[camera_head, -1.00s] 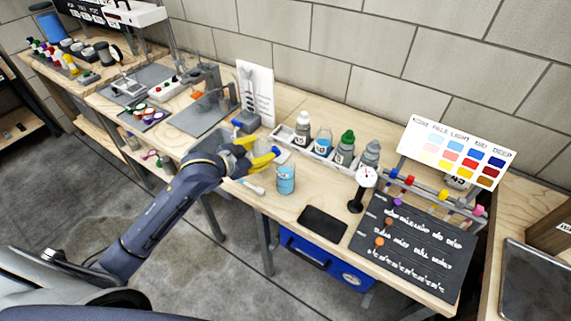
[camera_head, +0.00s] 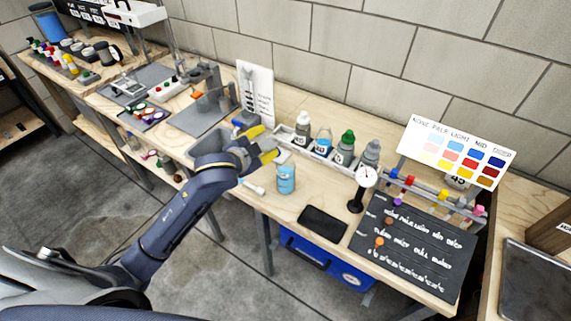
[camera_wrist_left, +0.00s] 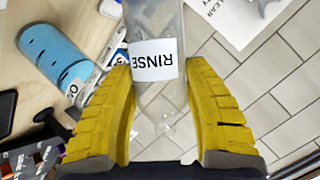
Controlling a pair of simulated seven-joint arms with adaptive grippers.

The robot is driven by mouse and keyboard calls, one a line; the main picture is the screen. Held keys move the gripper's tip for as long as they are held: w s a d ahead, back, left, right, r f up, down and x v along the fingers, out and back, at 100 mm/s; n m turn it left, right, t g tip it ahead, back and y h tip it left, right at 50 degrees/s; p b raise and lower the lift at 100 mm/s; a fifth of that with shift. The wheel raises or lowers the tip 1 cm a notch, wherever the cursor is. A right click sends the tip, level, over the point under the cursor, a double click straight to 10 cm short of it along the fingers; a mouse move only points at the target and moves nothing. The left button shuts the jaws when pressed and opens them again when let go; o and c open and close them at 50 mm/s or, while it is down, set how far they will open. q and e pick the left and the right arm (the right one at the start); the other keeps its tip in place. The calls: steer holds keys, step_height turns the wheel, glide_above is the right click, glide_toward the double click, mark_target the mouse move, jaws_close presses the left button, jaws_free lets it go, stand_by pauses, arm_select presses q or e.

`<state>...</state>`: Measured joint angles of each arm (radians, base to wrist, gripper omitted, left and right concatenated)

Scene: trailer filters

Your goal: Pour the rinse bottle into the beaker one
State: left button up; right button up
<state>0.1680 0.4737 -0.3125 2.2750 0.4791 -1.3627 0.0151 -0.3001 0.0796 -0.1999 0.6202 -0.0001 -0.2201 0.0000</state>
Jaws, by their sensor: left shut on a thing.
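My left gripper (camera_head: 262,146) has yellow fingers shut on the clear rinse bottle (camera_wrist_left: 155,95), whose white RINSE label reads upside down in the left wrist view. The bottle is mostly hidden by the fingers in the head view, and its exact tilt is hard to tell. Beaker one (camera_head: 286,179) holds light blue liquid and stands upright on the bench, just right of and below the gripper. It also shows in the left wrist view (camera_wrist_left: 55,55), beside the bottle and apart from it, with part of its label visible. My right gripper is out of view.
Behind the beaker a rack holds a white-capped bottle (camera_head: 303,127), a blue bottle (camera_head: 323,141), a green-capped bottle (camera_head: 345,147) and a grey one (camera_head: 370,154). A dial gauge (camera_head: 364,178) and a black pad (camera_head: 322,222) are to the right. A stirring stick (camera_head: 252,187) lies left.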

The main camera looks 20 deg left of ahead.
arm_select(q)
steer(key=shift+w+a+f+m+t+y, duration=0.1)
steer(key=shift+a+f+m+t+y, duration=0.15)
steer(key=shift+m+y, duration=0.3)
steer(key=shift+a+f+m+t+y, duration=0.15)
steer(key=shift+f+m+t+y, duration=0.15)
steer(key=shift+m, duration=0.35)
stand_by(3.5)
steer(key=shift+a+f+m+t+y, duration=0.1)
steer(key=shift+f+m+t+y, duration=0.2)
steer(key=shift+f+m, duration=0.5)
stand_by(1.7)
steer(key=shift+r, duration=0.25)
stand_by(0.5)
